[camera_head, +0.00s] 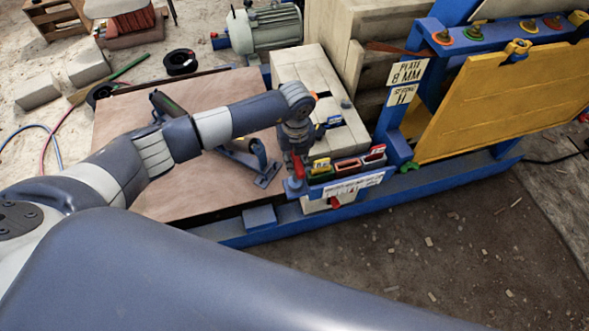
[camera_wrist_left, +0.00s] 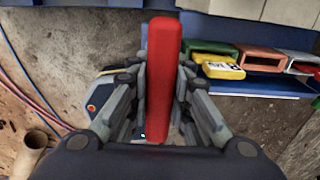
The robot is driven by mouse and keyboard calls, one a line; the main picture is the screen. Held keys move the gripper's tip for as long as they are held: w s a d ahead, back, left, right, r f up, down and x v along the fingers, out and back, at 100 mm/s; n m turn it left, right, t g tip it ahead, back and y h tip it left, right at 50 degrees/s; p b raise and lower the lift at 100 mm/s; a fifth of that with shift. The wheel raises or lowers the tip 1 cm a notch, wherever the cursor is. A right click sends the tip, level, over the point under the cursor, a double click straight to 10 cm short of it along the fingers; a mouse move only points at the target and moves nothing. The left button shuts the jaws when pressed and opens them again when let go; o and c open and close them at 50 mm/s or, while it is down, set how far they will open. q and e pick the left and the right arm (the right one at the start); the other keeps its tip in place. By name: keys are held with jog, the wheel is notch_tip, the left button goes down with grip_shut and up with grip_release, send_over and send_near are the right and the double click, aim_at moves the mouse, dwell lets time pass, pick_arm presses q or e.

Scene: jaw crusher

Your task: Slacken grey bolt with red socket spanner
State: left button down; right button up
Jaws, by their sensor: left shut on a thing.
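My left gripper (camera_head: 296,158) is beside the blue rack at the front of the machine. It is shut on a red bar-shaped tool, taken to be the red socket spanner (camera_head: 299,170), and points down. In the left wrist view the spanner (camera_wrist_left: 161,80) stands out long and red between the two fingers of the left gripper (camera_wrist_left: 158,92). Its socket end cannot be made out. I cannot pick out the grey bolt in either view. My right gripper is not in view.
A wooden board (camera_head: 190,190) lies left. A yellow plate (camera_head: 500,100) leans at the right. A grey motor (camera_head: 265,28) stands behind. Bare ground is open at the lower right.

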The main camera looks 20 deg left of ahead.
pick_arm(q)
jog(key=shift+r, duration=0.3)
jog(key=shift+r+p, duration=0.7)
jog(key=shift+p, duration=0.05)
jog(key=shift+r, duration=0.15)
jog(key=shift+r+p, duration=0.65)
jog(key=shift+r, duration=0.35)
